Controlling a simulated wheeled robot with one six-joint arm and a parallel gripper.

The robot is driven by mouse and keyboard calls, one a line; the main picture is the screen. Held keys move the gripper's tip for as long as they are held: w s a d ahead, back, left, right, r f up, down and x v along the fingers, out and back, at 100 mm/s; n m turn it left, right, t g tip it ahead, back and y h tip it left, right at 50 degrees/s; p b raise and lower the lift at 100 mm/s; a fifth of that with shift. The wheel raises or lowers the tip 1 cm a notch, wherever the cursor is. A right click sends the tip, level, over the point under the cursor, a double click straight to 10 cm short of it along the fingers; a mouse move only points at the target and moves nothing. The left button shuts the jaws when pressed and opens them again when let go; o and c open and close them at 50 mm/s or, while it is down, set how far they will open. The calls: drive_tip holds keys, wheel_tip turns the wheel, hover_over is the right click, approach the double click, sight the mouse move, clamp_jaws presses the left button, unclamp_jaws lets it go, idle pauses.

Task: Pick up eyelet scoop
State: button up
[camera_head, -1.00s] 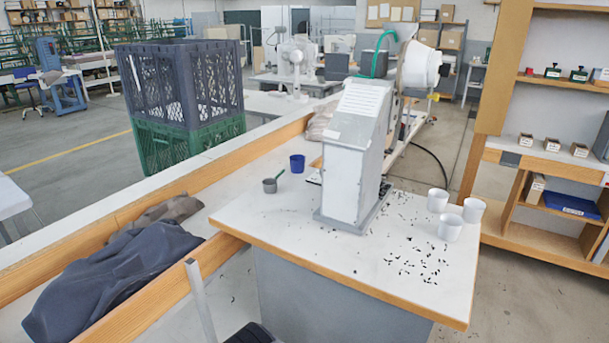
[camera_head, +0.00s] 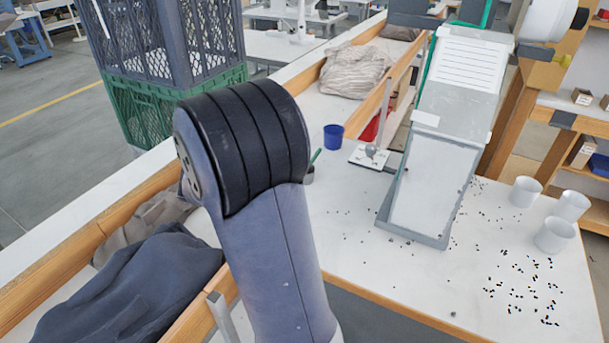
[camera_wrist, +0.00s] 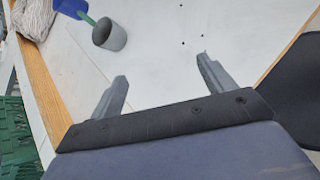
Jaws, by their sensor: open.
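The eyelet scoop is a small grey cup (camera_wrist: 110,36) with a green handle (camera_wrist: 86,18), at the upper left of the wrist view. It sits on the white table, ahead of my left finger and apart from it. In the head view my arm hides most of it, and only the green handle tip (camera_head: 315,156) and a sliver of grey show. My gripper (camera_wrist: 162,70) is open and empty, fingers wide apart over the white surface. It is hidden in the head view.
A blue cup (camera_head: 333,137) stands close to the scoop. The eyelet press (camera_head: 430,180) stands to the right. Three white cups (camera_head: 525,191) and scattered eyelets (camera_head: 520,285) lie further right. A wooden-edged trough with dark cloth (camera_head: 130,285) runs along the left.

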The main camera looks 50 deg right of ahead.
drive_tip(key=w+d+n+h, duration=0.1)
drive_tip(key=w+d, duration=0.1)
drive_tip(key=w+d+n+h, duration=0.1)
drive_tip(key=w+d, duration=0.1)
drive_tip(key=d, duration=0.1)
drive_tip(key=w+d+f+n+h, duration=0.1)
drive_tip(key=w+d+n, duration=0.1)
drive_tip(key=d, duration=0.1)
drive_tip(key=shift+w+f, duration=0.1)
drive_tip(key=shift+w+d+h, duration=0.1)
drive_tip(key=shift+d+h, duration=0.2)
drive_tip(key=shift+d, duration=0.05)
drive_tip(key=x, duration=1)
drive_tip(key=shift+d+f+p, duration=0.15)
drive_tip(key=shift+p, duration=0.2)
drive_tip(key=c, duration=1.1)
